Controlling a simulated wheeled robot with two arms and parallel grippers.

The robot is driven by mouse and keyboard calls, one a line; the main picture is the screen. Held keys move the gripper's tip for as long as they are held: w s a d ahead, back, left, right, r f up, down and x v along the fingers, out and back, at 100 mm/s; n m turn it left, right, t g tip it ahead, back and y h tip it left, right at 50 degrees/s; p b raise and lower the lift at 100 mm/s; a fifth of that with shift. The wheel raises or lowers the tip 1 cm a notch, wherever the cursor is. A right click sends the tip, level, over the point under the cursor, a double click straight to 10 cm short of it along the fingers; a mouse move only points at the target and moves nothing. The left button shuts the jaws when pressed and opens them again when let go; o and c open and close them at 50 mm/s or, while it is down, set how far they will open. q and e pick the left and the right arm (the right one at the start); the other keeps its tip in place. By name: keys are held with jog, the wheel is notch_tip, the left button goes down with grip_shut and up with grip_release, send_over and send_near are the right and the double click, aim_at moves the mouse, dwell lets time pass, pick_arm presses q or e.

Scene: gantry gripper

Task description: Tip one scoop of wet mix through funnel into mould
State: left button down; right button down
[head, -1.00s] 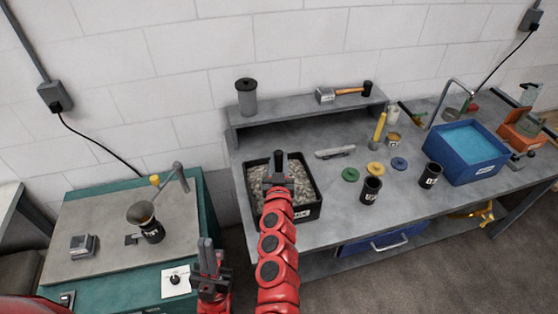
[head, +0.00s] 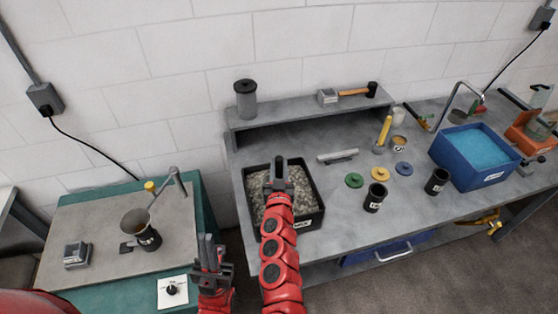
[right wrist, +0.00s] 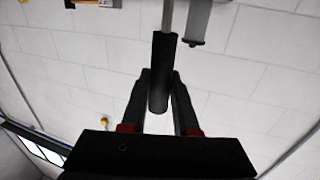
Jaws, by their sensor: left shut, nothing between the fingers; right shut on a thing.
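My right gripper (head: 278,172) is over the black tray (head: 318,190) of grey, lumpy mix (head: 298,178). In the right wrist view its fingers (right wrist: 160,76) are shut on a black handle (right wrist: 160,60) with a grey shaft, likely the scoop. The scoop's bowl is not visible, so its load cannot be told. My left gripper (head: 208,250) is shut and empty, upright between the two benches.
Black cups (head: 375,198), coloured discs (head: 354,180) and a blue water bin (head: 490,178) stand right of the tray. A shelf (head: 300,112) behind it carries a canister (head: 246,100) and a hammer (head: 358,92). A post with an arm (head: 177,180) rises behind the funnel.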

jog(key=shift+f, duration=0.5)
notch_tip(320, 180, down, 8)
jog(key=b, duration=0.8)
jog(key=shift+s+f, duration=0.1)
jog(key=shift+f, duration=0.1)
jog(key=w+d+b, duration=0.2)
jog(key=d, duration=0.5)
jog(key=a+r+p, duration=0.1)
jog(key=r+p, duration=0.4)
jog(key=r, duration=0.3)
jog(key=a+r+p, duration=0.2)
jog(key=r+p, duration=0.3)
jog(key=r, duration=0.3)
jog(key=shift+s+a+r+p, duration=0.15)
jog(key=shift+s+a+p, duration=0.15)
jog(key=shift+s+p, duration=0.15)
